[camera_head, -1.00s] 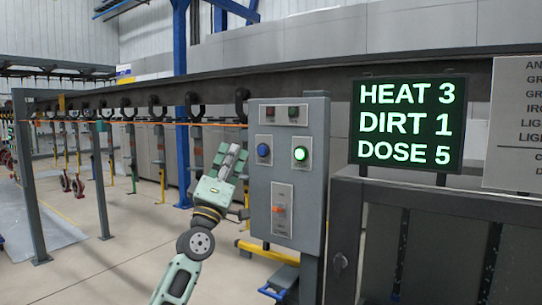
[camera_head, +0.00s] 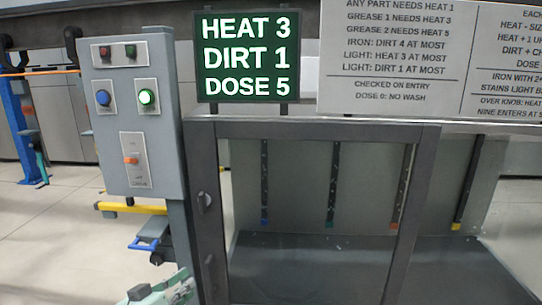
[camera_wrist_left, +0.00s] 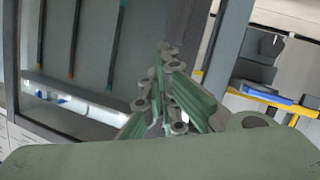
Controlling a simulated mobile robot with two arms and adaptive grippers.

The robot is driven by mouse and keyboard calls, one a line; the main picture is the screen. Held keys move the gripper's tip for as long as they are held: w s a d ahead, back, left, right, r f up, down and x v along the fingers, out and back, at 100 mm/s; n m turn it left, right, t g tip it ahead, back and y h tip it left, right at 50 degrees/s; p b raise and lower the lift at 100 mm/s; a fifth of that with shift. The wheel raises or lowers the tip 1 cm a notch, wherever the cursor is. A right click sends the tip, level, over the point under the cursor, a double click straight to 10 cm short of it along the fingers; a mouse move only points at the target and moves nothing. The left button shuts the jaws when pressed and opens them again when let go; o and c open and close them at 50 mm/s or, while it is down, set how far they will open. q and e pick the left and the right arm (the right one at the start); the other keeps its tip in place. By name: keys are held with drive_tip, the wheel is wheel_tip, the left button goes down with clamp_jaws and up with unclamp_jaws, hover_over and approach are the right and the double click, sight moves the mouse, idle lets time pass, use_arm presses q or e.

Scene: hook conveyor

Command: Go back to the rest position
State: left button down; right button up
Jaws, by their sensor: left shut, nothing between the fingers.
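My left gripper (camera_head: 160,290) shows only in part at the bottom edge of the head view, below the grey control box (camera_head: 112,120) and apart from it. In the left wrist view its green fingers (camera_wrist_left: 165,52) are together with nothing between them. The control box carries a blue button, a lit green button and an orange switch. My right gripper is not in view.
A dark-framed cabinet (camera_head: 212,200) with vertical coloured-tipped rods stands right of the box. Above it are a lit display (camera_head: 248,57) reading HEAT 3, DIRT 1, DOSE 5 and a rules sign (camera_head: 410,60). Open floor (camera_head: 50,240) lies at left.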

use_arm(q)
drive_tip(key=s+d+f+m+g+y, duration=0.2)
drive_tip(key=s+f+g, duration=0.3)
drive_tip(key=s+f, duration=0.9)
drive_tip(key=s+a+f+g+y, duration=0.1)
drive_tip(key=s+f+g, duration=0.15)
drive_tip(key=s, duration=0.75)
drive_tip(key=s+a+f+g+y, duration=0.1)
drive_tip(key=s+f+g+y, duration=0.15)
drive_tip(key=s, duration=0.65)
wheel_tip(320, 180, down, 28)
drive_tip(key=g+b, duration=0.2)
drive_tip(key=b, duration=0.3)
drive_tip(key=s+a+f+b, duration=0.1)
drive_tip(key=s+f+b, duration=0.1)
drive_tip(key=s+f, duration=0.7)
drive_tip(key=s+a+f+g+b, duration=0.1)
drive_tip(key=s+a+f+b, duration=0.1)
drive_tip(key=s+f, duration=0.7)
wheel_tip(320, 180, down, 5)
drive_tip(key=shift+s+r+m, duration=0.1)
drive_tip(key=shift+s+m, duration=0.15)
drive_tip(key=shift+m, duration=0.05)
